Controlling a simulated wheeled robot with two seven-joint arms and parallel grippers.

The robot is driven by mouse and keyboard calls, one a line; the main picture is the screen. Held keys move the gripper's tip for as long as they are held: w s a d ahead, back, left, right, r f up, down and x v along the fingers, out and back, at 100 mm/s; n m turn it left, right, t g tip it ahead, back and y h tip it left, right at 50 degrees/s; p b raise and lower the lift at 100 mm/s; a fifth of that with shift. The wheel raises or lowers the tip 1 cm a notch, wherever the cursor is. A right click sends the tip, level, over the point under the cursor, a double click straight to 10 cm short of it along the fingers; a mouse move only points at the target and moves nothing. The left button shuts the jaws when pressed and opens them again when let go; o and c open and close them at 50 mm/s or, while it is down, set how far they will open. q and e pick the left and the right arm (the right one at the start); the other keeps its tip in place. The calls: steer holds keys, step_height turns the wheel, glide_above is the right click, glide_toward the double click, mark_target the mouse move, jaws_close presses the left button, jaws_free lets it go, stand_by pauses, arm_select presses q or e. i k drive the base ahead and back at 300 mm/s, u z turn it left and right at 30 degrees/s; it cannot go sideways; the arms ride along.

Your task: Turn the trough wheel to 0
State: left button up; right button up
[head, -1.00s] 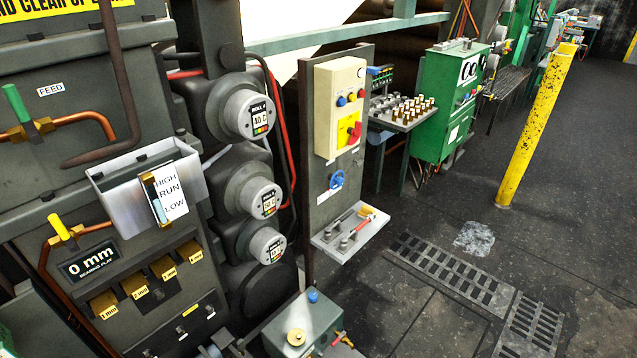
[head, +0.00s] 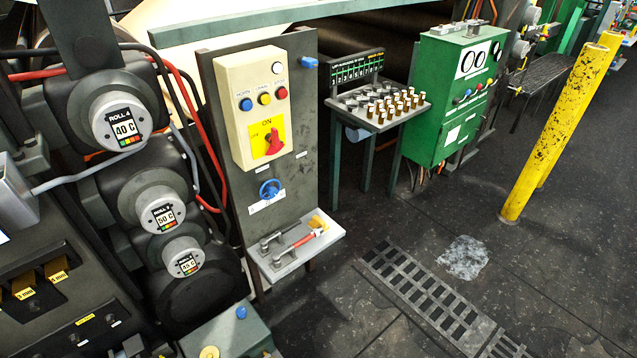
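A small blue handwheel (head: 269,188) sits on the grey upright panel (head: 297,110), below the cream control box. A white label strip (head: 267,202) lies at its lower edge; its marks are too small to read. I cannot tell for sure that this is the trough wheel, nor its setting. Neither of my grippers shows in the head view.
The cream box (head: 244,98) carries buttons and a red switch. A shelf (head: 297,250) with tools juts out below the wheel. Roll housings (head: 127,122) stand left. A bench of brass-topped pieces (head: 384,112), a green cabinet (head: 456,92) and a yellow post (head: 549,140) stand right. Floor in front is open.

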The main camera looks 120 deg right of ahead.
mark_target(272, 192)
steer(key=k, duration=0.85)
steer(key=z, duration=1.95)
steer(key=i, duration=0.5)
